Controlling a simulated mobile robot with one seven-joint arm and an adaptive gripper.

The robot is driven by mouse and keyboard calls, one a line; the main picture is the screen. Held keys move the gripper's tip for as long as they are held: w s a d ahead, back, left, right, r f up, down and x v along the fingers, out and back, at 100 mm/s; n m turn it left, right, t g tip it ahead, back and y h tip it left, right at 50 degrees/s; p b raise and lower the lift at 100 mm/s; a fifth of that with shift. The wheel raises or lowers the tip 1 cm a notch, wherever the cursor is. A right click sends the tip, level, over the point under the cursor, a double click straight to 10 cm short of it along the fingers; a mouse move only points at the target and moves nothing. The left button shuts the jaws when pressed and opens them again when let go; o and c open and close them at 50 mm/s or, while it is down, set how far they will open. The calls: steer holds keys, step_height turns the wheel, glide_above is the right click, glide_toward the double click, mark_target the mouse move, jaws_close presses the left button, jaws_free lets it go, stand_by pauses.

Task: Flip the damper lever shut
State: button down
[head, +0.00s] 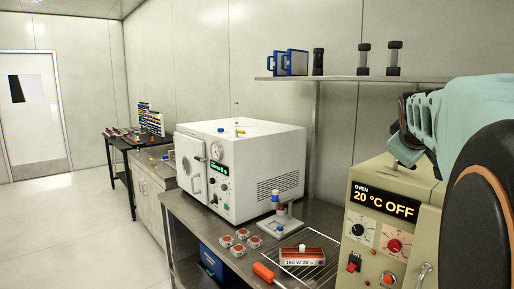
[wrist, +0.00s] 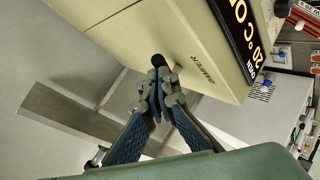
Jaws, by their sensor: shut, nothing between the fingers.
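The oven (head: 361,236) stands at the right in the head view, its display reading 20 °C OFF. In the wrist view its beige casing (wrist: 120,25) carries the word DAMPER. A small black knob (wrist: 157,60), apparently the end of the damper lever, shows beside that word, right at my fingertips. The rest of the lever is hidden behind my fingers, and its angle cannot be told. My gripper (wrist: 160,88) is shut and empty, its tips close to the knob; contact cannot be made out. In the head view my gripper (head: 404,153) is over the oven's top, partly hidden by my arm.
A wall shelf (head: 350,79) with blue frames (head: 289,63) and dark-capped vials (head: 394,58) is behind the oven.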

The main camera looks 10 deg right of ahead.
steer(key=shift+s+d+f, duration=0.1)
steer(key=shift+s+d, duration=0.1)
steer(key=shift+d, duration=0.5)
steer(key=shift+w+a, duration=0.1)
steer(key=shift+w, duration=0.05)
steer(key=shift+w+a, duration=0.15)
steer(key=shift+w, duration=0.55)
steer(key=shift+r, duration=0.2)
